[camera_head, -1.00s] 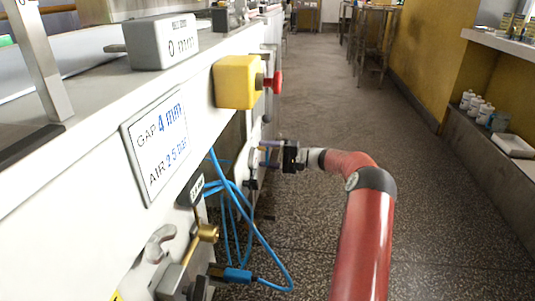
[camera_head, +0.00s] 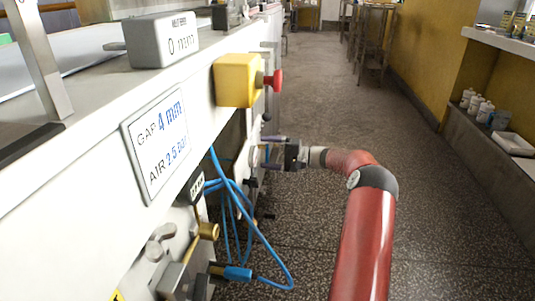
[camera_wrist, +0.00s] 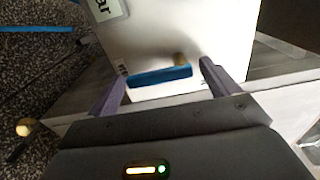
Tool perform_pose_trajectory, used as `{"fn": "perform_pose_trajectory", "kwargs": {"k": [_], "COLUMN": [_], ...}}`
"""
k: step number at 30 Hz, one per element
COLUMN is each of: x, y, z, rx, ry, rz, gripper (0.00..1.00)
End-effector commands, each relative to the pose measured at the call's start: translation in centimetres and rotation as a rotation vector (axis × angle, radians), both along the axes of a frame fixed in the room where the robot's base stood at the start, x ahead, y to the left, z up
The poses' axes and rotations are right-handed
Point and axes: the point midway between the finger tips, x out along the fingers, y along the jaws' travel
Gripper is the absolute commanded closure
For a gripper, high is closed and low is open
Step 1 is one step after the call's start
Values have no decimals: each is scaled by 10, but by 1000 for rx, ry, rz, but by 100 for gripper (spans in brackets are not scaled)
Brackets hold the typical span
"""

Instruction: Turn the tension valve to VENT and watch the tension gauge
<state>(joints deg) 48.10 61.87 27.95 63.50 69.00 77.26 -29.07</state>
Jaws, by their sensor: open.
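In the wrist view a small blue lever (camera_wrist: 162,76) on a brass stem (camera_wrist: 181,59) stands out from a pale metal panel (camera_wrist: 160,35); it looks like the tension valve. It lies crosswise between the two fingers of my open gripper (camera_wrist: 166,88), with no clear contact. Small lettering beside the lever is too small to read. In the head view my gripper (camera_head: 272,153) is at the machine's side, below the red button. The valve cannot be made out there. I cannot identify the tension gauge; part of a label ending in "ar" shows at the top of the wrist view.
A yellow box (camera_head: 235,82) with a red button (camera_head: 275,80) juts out above my gripper. Blue hoses (camera_head: 245,215) hang below, left of it. A brass fitting (camera_head: 208,231) and a sign (camera_head: 157,143) are on the near machine side. The aisle floor (camera_head: 325,90) is clear.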

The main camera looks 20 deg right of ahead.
Motion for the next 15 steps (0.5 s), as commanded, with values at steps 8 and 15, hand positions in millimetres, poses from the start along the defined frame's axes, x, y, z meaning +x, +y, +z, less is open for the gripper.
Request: {"fn": "perform_pose_trajectory", "kwargs": {"k": [8, 15], "x": [-26, -39], "y": [-40, -60], "z": [0, -1], "rx": [0, 1], "ry": [1, 1], "rz": [-5, -2], "gripper": [13, 13]}}
